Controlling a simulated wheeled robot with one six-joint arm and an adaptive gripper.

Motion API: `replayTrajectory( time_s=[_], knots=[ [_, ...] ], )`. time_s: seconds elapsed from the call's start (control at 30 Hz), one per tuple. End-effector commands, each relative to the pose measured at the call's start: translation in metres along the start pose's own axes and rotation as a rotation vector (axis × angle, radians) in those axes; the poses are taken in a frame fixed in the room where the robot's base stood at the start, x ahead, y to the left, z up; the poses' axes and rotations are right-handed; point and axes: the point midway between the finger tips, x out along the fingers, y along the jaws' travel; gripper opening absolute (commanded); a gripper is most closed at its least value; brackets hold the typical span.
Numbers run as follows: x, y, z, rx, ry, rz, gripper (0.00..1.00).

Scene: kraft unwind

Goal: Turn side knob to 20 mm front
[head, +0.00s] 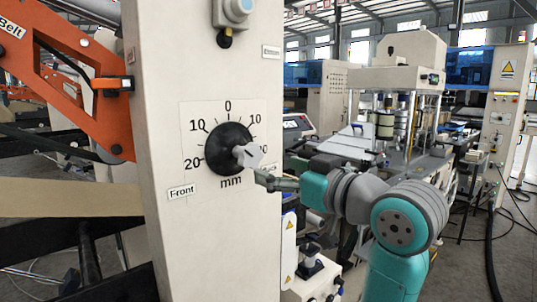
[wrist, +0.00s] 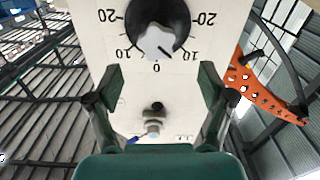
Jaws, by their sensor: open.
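The side knob is a black round dial (head: 226,147) with a pale grey grip (head: 249,156) on a cream machine column. Its scale reads 20-10-0-10-20 mm, with a "Front" label (head: 182,191) at lower left. The grip also shows in the wrist view (wrist: 157,43), where the scale is upside down. Its dark line slants toward the 10 on the Front side; the exact reading is hard to tell. My gripper (wrist: 158,86) is open, with its two dark green fingers apart and nothing between them. In the head view my gripper (head: 268,179) is just right of the grip, partly overlapping the scale.
A grey-blue push button (head: 236,8) sits above the dial. An orange arm (head: 75,80) stands left of the column. A small press machine (head: 395,110) stands behind my arm at right. The column face around the dial is mostly clear.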

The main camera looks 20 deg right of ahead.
Motion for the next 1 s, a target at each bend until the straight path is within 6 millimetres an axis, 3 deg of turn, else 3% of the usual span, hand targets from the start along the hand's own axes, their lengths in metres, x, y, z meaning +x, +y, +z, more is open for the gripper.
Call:
replayTrajectory(
  time_s=[0.23,0.7,1.0],
  knots=[
    [0.01,-0.001,-0.007,-0.009,-0.003,-0.006,0.81],
    [0.086,-0.002,-0.006,-0.01,-0.002,-0.005,0.81],
    [0.106,-0.001,-0.006,-0.01,-0.001,-0.003,0.81]
  ],
)
